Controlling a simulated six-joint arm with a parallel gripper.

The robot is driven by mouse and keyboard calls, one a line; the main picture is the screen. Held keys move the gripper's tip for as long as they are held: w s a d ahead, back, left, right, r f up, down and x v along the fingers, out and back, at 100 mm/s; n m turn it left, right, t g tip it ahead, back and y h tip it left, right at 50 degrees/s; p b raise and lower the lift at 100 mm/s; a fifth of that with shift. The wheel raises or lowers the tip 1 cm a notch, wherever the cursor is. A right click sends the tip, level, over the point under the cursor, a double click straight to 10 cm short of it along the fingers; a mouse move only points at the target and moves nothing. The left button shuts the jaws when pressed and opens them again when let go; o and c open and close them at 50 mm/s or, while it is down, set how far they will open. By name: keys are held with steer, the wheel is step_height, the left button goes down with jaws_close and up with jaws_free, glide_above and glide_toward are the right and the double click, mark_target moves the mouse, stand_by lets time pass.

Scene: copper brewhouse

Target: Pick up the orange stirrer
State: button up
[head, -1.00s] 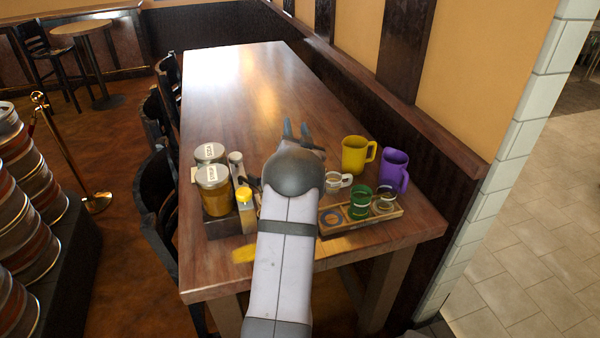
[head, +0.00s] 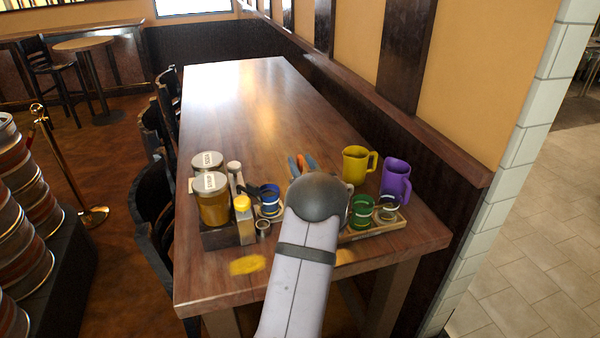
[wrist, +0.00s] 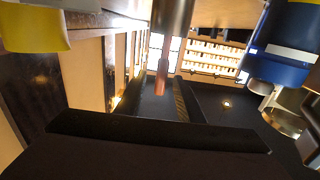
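The orange stirrer (wrist: 162,76) shows in the middle of the wrist view as a slim orange piece at the end of a grey metal cylinder (wrist: 173,14). That view looks upside down. In the head view my gripper (head: 303,163) is over the near part of the table, seen from behind. Its grey fingertips look apart, with orange showing beside them; I cannot tell how much of this orange is the stirrer. The dark body of my gripper fills the bottom of the wrist view. I see no finger touching the stirrer there. My wrist hides the table just below it.
A yellow mug (head: 356,165) and a purple mug (head: 396,179) stand at right, behind a wooden tray (head: 372,233) with a green cup (head: 362,212). A blue mug (head: 270,200) and lidded jars (head: 211,200) in a caddy stand at left. The far table (head: 240,100) is clear.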

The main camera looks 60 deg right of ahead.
steer(key=x, duration=0.5)
steer(key=shift+w+d+p, duration=0.1)
steer(key=shift+p, duration=0.25)
jaws_close()
